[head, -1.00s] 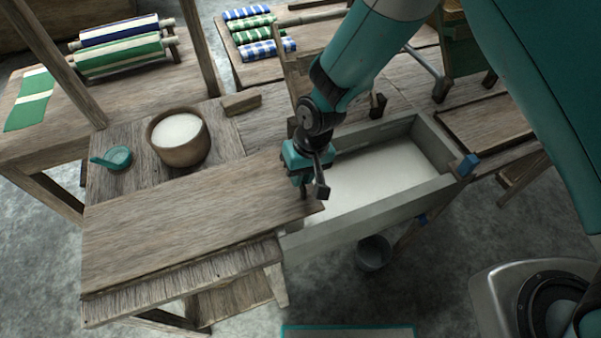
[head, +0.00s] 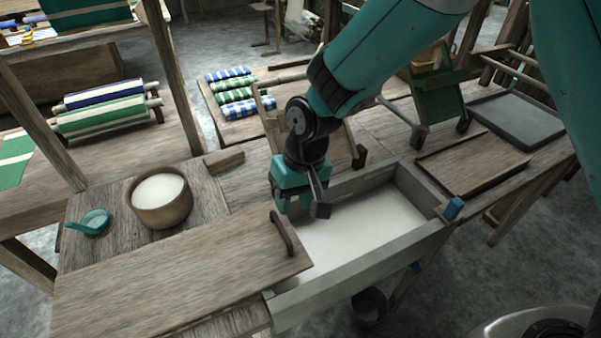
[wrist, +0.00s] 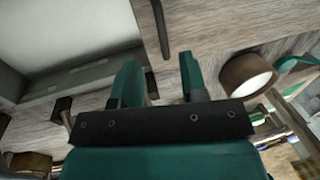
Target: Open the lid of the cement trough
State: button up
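The lid (head: 180,275) is a wooden board lying to the left of the cement trough (head: 350,275), its right end at the trough's left end. Its dark curved handle (head: 283,232) stands near that right end and also shows in the wrist view (wrist: 160,25). The trough is a grey box, uncovered across the part I see, with a pale inside (head: 355,228). My gripper (head: 302,212) is above the trough's left end, to the right of the handle and apart from it. In the wrist view its teal fingers (wrist: 160,82) are spread with nothing between them.
A wooden bowl of white stuff (head: 160,200) and a teal scoop (head: 92,222) stand behind the lid. A wooden block (head: 224,162) lies near them. A bucket (head: 369,305) is below the trough. A wooden board (head: 470,160) and a grey tray (head: 515,118) lie at the right.

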notch_tip(320, 180, up, 8)
jog(key=d, duration=0.1)
jog(key=shift+w+d+f+b, duration=0.2)
jog(key=shift+w+b, duration=0.1)
jog(key=shift+b, duration=0.05)
jog(key=s+d+r+n+y, duration=0.1)
jog(key=s+d+r, duration=0.4)
jog(key=s, duration=0.3)
jog(key=s+d+r+n+y, duration=0.1)
jog(key=s+d+r, duration=0.4)
jog(key=s+d, duration=0.2)
jog(key=shift+s+r+n+t, duration=0.3)
jog(key=shift+s+t, duration=0.1)
jog(key=shift+s, duration=0.55)
jog(key=shift+a, duration=0.1)
